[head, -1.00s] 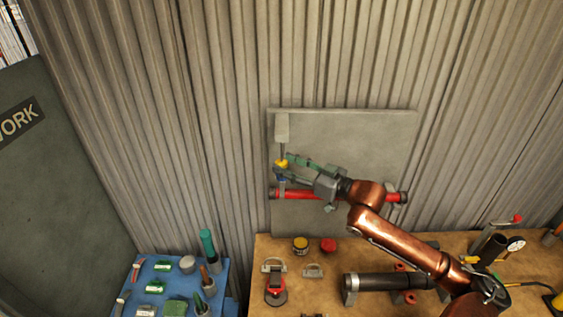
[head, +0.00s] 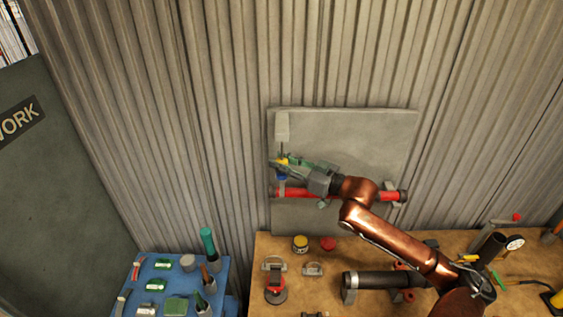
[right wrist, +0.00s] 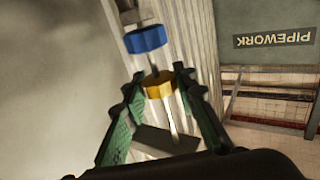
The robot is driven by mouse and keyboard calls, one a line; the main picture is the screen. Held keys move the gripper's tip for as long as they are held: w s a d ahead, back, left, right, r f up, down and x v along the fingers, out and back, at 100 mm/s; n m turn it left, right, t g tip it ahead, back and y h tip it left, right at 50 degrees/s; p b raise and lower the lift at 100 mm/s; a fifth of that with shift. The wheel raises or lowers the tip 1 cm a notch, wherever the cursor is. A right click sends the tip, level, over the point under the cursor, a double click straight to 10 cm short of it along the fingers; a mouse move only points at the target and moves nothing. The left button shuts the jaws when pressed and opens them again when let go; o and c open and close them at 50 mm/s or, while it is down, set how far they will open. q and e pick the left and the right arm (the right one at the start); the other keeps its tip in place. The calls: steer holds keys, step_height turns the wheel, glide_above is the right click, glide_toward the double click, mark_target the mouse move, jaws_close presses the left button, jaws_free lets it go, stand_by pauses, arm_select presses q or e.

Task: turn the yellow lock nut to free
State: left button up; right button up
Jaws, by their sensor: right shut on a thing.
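The yellow lock nut (head: 284,160) is on a thin vertical stem at the left of the grey wall panel, and is partly hidden by my fingers in the head view. My right gripper (head: 280,166) reaches it from the right and is shut on it. In the right wrist view, the yellow nut (right wrist: 158,86) sits between the green fingertips (right wrist: 156,82). A blue collar (right wrist: 146,40) is on the same line, a small gap from the nut. My left gripper is not in view.
The grey panel (head: 360,140) carries a red pipe (head: 292,193) just below my gripper. Below is a wooden bench (head: 330,288) with a dark cylinder (head: 380,282), a yellow tin (head: 301,244) and a red cap (head: 328,243). A blue tray (head: 170,284) with small parts stands at the left.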

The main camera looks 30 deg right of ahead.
steer(key=c, duration=0.4)
steer(key=shift+c, duration=0.2)
steer(key=shift+a, duration=0.15)
